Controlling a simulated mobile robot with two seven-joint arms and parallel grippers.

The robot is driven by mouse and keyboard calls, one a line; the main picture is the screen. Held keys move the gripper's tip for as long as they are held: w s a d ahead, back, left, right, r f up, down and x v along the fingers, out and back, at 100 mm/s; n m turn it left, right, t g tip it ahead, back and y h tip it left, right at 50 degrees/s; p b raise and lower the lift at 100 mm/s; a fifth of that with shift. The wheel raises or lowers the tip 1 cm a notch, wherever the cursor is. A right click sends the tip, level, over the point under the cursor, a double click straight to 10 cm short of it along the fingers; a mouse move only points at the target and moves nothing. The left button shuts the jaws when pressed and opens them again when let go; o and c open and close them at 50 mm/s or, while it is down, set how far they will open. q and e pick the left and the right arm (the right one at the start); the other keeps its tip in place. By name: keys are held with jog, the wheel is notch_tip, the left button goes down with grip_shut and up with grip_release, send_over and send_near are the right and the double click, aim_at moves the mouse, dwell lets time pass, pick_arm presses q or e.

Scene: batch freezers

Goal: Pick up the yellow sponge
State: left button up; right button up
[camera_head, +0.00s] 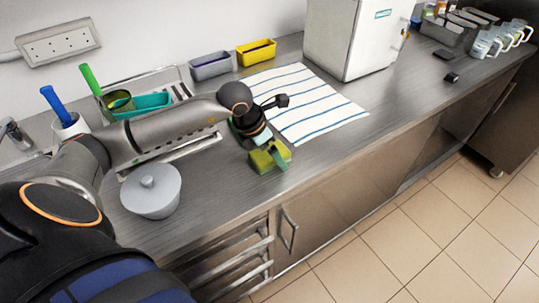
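The yellow sponge (261,162), with green on it, is at the front edge of the steel counter, left of the striped cloth. My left arm reaches in from the left, and its gripper (267,146) points down right at the sponge. The fingers are small and partly blend with the sponge's green, so I cannot tell whether they are closed on it or only around it. I also cannot tell whether the sponge rests on the counter. My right gripper is not in view.
A grey lidded pot (151,191) stands on the counter near my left forearm. A striped cloth (320,112) lies beyond the gripper, with a white machine (350,40) behind it. Grey (211,67) and yellow (257,53) bins stand by the wall. The counter right of the cloth is mostly clear.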

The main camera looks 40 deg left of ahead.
pick_arm(q)
jog(key=shift+f, duration=0.15)
jog(key=shift+c, duration=0.2)
jog(key=c, duration=1.3)
